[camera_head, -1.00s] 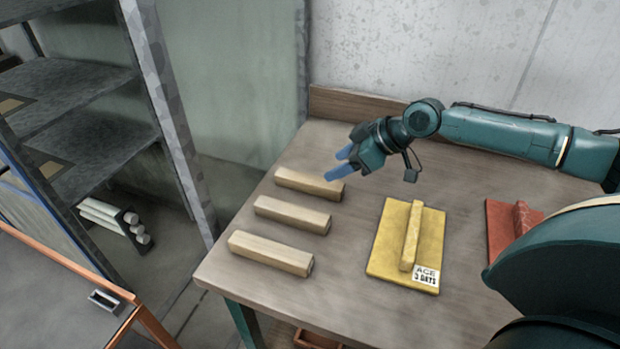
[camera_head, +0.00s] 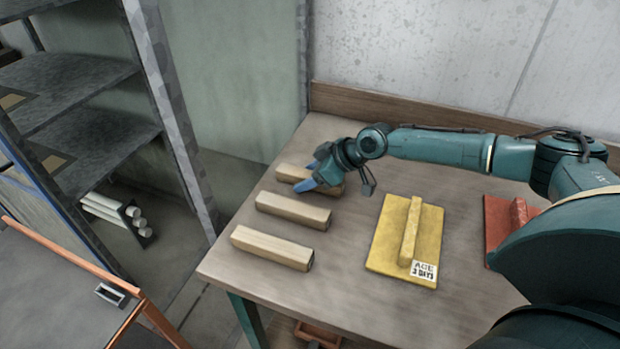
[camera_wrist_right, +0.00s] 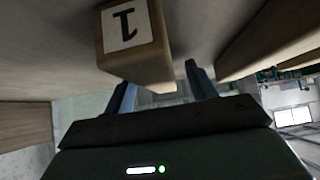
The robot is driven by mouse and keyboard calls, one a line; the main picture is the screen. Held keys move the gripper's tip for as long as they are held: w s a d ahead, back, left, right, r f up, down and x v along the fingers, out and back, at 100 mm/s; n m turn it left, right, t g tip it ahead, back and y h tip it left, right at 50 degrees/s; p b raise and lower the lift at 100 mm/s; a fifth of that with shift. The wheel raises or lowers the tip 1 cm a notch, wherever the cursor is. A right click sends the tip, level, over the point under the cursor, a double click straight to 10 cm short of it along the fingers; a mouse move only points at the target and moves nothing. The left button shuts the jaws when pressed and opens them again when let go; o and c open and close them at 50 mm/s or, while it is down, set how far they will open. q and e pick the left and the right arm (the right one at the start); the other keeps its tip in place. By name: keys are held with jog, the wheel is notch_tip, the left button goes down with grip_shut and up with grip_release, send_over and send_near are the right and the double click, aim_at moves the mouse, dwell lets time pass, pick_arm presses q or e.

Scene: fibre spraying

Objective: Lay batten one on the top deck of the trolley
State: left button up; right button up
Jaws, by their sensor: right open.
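Three pale wooden battens lie side by side on the workbench: far (camera_head: 296,176), middle (camera_head: 293,211) and near (camera_head: 272,248). My right gripper (camera_head: 306,177) is open at the far batten, its blue fingers low around the right part of it. In the right wrist view a batten end marked "1" (camera_wrist_right: 130,30) shows by the open fingers (camera_wrist_right: 160,85); contact cannot be told. The far batten is the one at these fingers. The orange-railed trolley's grey top deck (camera_head: 45,285) shows bare at lower left. My left gripper is out of view.
On the workbench (camera_head: 340,275), a yellow board with a raised bar (camera_head: 390,255) and a red one (camera_head: 495,225) lie to the right. Grey shelving (camera_head: 75,85) with white rolls (camera_head: 105,208) stands left. A wall backs the bench.

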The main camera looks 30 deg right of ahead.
jog(key=shift+c, duration=0.5)
jog(key=c, duration=1)
